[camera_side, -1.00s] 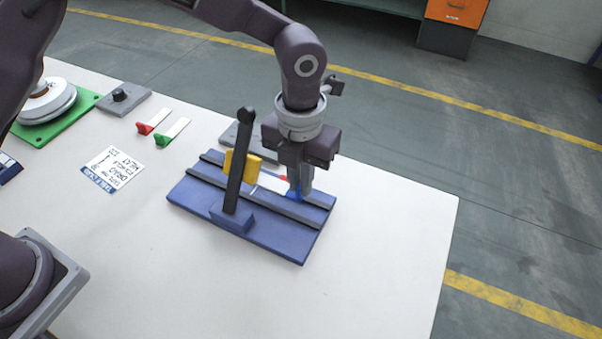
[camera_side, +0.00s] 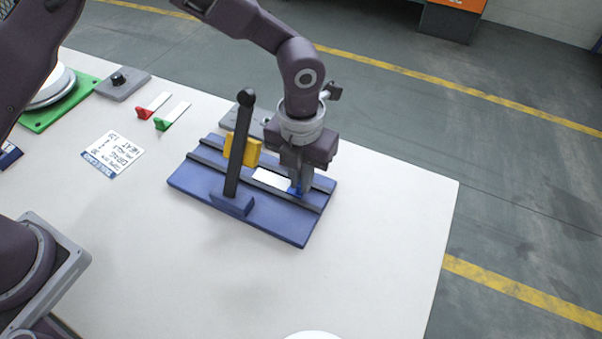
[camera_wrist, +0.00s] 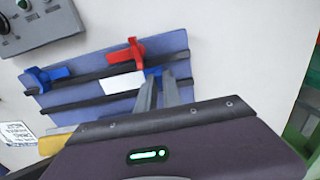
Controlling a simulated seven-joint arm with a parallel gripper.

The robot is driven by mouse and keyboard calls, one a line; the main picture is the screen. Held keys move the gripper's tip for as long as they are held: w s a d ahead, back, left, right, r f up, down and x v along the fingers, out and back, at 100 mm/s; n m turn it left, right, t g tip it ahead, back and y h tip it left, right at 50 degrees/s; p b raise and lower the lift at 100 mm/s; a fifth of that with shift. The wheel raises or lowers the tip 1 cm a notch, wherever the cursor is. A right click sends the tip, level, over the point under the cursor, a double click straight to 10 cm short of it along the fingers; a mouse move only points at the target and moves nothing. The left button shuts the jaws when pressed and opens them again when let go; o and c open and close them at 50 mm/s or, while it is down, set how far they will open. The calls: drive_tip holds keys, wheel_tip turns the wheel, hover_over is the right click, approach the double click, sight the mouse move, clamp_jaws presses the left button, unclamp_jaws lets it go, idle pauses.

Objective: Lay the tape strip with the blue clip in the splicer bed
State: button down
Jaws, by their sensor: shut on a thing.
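My gripper (camera_side: 298,191) is shut on the blue clip (camera_side: 294,191) at the right part of the splicer bed (camera_side: 265,225). The white tape strip (camera_side: 271,179) extends left from the clip, lying along the bed near its dark rails. I cannot tell whether it rests fully on the surface. In the wrist view my fingertips (camera_wrist: 158,78) meet the blue clip (camera_wrist: 153,71), with the white strip (camera_wrist: 122,82) to the left. A red piece (camera_wrist: 127,52) stands on the bed just beyond; in the side view it is hidden now.
A dark upright lever (camera_side: 238,150) stands at the bed's front, with a yellow block (camera_side: 244,149) beside it. Strips with a red clip (camera_side: 143,113) and green clip (camera_side: 162,124) lie at left, near a printed card (camera_side: 113,154). The table's right side is clear.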

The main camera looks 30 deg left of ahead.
drive_tip(key=c, duration=1.4)
unclamp_jaws()
drive_tip(key=shift+c, duration=0.2)
wheel_tip(320, 180, up, 7)
drive_tip(key=shift+r, duration=0.1)
